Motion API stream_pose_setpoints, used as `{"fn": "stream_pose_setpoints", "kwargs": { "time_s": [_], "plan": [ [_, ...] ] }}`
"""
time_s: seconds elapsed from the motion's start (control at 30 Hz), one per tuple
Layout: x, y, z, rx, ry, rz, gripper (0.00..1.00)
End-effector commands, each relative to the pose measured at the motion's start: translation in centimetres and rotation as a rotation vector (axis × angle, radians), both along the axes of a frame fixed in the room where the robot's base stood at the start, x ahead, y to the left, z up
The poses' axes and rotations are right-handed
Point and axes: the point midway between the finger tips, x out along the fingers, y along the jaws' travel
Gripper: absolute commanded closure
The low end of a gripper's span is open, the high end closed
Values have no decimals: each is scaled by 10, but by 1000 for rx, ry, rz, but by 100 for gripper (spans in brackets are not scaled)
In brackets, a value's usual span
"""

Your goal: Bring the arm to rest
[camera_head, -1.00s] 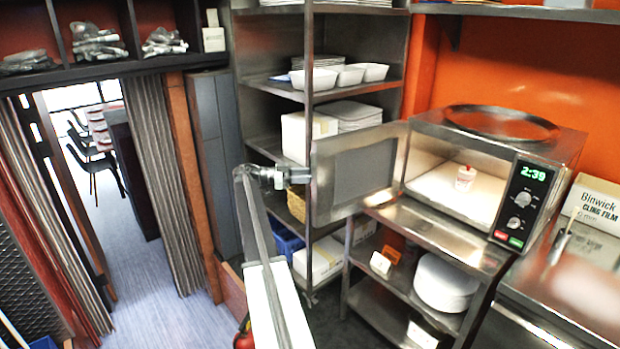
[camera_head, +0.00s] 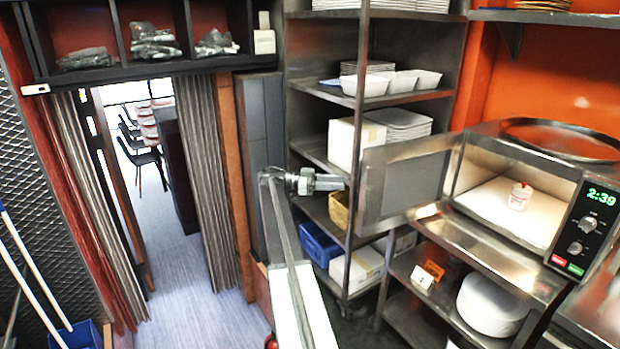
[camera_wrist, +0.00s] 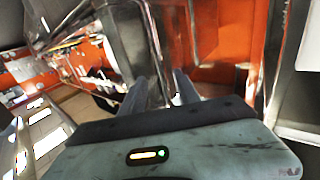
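My arm reaches forward, and my gripper (camera_head: 335,182) is in the air in front of the steel shelving, just left of the open microwave door's edge in the head view. I cannot tell the exact gap to the door (camera_head: 400,187). In the wrist view the two dark fingers of my gripper (camera_wrist: 160,90) stand apart, with nothing seen held between them. The microwave (camera_head: 545,190) stands open at the right, with a small white cup with a red top (camera_head: 519,197) inside.
The steel shelving (camera_head: 310,150) stands behind my gripper, with a blue crate (camera_head: 320,245) low down. A steel stand (camera_head: 480,250) carries the microwave. Open floor (camera_head: 200,310) and a curtained doorway lie at the left. A blue bucket (camera_head: 80,335) stands at the lower left.

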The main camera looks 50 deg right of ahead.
Motion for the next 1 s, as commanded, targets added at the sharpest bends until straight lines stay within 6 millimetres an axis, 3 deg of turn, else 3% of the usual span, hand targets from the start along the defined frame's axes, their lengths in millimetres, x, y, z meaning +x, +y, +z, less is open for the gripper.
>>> {"fn": "stream_pose_setpoints", "kwargs": {
  "time_s": [0.2,0.27,0.37,0.47,0.67,0.83,1.0],
  "plan": [
    [6,5,1,0,0,9,62],
    [21,17,3,0,0,32,62],
    [62,57,8,0,0,102,62],
    [91,127,6,33,-19,199,62],
    [106,279,-51,376,-65,441,62],
    [86,409,-116,856,29,718,62],
    [46,531,-170,1340,190,1061,62]
  ]
}}
